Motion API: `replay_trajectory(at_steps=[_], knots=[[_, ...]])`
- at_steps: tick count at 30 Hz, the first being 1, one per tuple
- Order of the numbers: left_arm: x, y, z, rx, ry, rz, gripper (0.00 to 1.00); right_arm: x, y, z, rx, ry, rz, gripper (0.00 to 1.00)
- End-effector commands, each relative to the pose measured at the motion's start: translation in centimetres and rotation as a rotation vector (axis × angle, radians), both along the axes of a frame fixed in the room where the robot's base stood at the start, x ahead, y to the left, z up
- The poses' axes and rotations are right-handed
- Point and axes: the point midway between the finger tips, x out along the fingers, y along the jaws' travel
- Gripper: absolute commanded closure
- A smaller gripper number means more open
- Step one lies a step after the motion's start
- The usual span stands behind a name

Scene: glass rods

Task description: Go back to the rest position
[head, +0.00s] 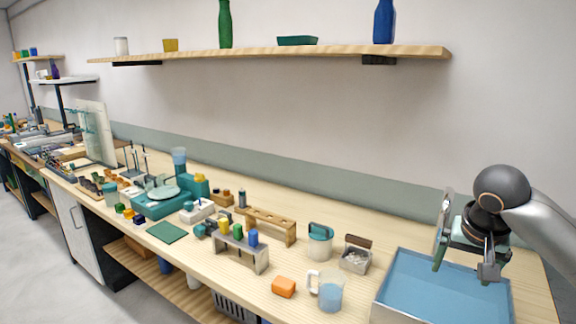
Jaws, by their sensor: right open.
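My right gripper (464,262) is at the right of the head view, its arm coming in from the right edge. Its two fingers point down and stand apart, with nothing visible between them. They hang over the blue-lined tray (494,309) at the right end of the bench, seemingly above its back part. How high they are above the tray is hard to judge. My left gripper is not in view. I cannot make out any glass rods.
Left of the tray on the bench (203,280) stand a clear jug (330,292), an orange block (284,287), a lidded jar (320,243), a small bin (355,254) and a wooden rack (270,227). A shelf (270,54) with bottles runs along the wall above.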

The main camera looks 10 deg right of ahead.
Motion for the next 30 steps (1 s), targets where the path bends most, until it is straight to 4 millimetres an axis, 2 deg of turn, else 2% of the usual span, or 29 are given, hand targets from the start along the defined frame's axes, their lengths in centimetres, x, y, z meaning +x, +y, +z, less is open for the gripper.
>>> replay_trajectory(at_steps=[1,7,11,14,18,22,26,30], knots=[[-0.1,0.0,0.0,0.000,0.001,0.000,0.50,0.7,1.1,-1.8,0.009,0.001,0.048,0.04],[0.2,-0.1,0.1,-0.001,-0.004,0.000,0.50,2.9,5.8,-8.3,0.051,-0.036,0.245,0.04],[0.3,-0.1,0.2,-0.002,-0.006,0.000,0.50,3.4,9.6,-13.6,0.093,-0.080,0.389,0.04],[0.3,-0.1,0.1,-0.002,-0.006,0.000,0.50,3.1,12.7,-17.8,0.130,-0.125,0.492,0.04],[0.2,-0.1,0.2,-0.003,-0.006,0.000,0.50,1.5,16.4,-23.0,0.170,-0.198,0.603,0.04],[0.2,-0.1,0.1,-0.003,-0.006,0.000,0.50,-0.8,19.0,-27.3,0.189,-0.271,0.674,0.04],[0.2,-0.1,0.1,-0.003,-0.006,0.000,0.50,-4.0,20.7,-31.0,0.182,-0.339,0.719,0.04],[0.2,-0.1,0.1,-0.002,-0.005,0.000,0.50,-8.3,21.6,-34.3,0.139,-0.397,0.747,0.04]])
